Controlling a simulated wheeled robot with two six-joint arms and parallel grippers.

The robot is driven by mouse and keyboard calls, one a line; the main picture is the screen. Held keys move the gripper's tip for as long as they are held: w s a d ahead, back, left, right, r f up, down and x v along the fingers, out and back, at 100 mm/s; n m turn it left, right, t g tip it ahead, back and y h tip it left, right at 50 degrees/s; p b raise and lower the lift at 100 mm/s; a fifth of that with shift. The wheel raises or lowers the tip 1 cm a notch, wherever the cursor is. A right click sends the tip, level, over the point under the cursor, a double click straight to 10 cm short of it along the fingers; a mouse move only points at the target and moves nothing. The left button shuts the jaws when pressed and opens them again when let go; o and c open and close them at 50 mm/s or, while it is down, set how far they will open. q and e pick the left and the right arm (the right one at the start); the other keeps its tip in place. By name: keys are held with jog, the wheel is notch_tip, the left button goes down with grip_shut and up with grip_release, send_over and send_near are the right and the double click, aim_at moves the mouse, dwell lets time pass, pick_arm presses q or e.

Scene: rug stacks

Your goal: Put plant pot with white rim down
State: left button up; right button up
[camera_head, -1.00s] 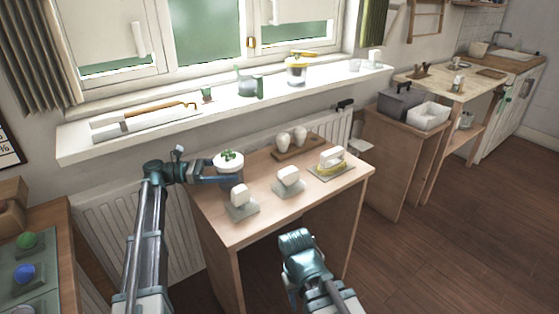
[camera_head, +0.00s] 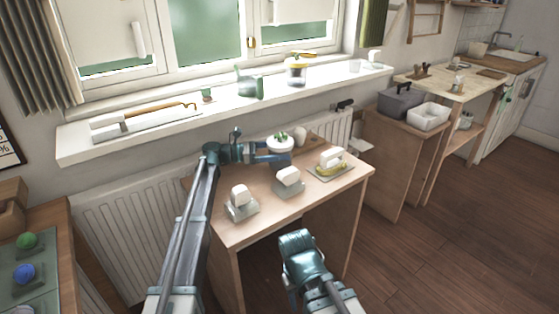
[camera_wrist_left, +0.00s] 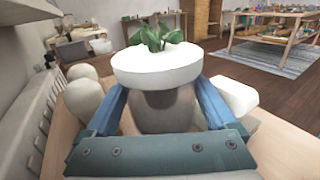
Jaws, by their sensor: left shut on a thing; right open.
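The plant pot with white rim (camera_head: 280,143) is in my left gripper (camera_head: 278,153), above the back part of the small wooden table (camera_head: 262,220). In the left wrist view the pot (camera_wrist_left: 157,66) stands upright between the two blue fingers, with green leaves on top and a grey-brown body below the white rim. My left gripper is shut on it. Whether its base touches the table is hidden. My right gripper (camera_head: 294,297) is low in front of the table, mostly hidden by its own wrist, with nothing seen in it.
White blocks on grey pads stand at the table's front left (camera_head: 241,201) and middle (camera_head: 288,181). A white and yellow item (camera_head: 331,163) sits on a pad at right. A wooden board (camera_head: 322,145) with white rounded things lies behind the pot. The windowsill (camera_head: 220,107) runs above.

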pick_arm(q)
notch_tip(320, 180, down, 4)
jog(key=b, duration=0.3)
jog(key=shift+r, duration=0.25)
jog(key=shift+b, duration=0.3)
jog(key=shift+f, duration=0.15)
jog(key=o, duration=1.6)
jog(key=shift+c, duration=0.2)
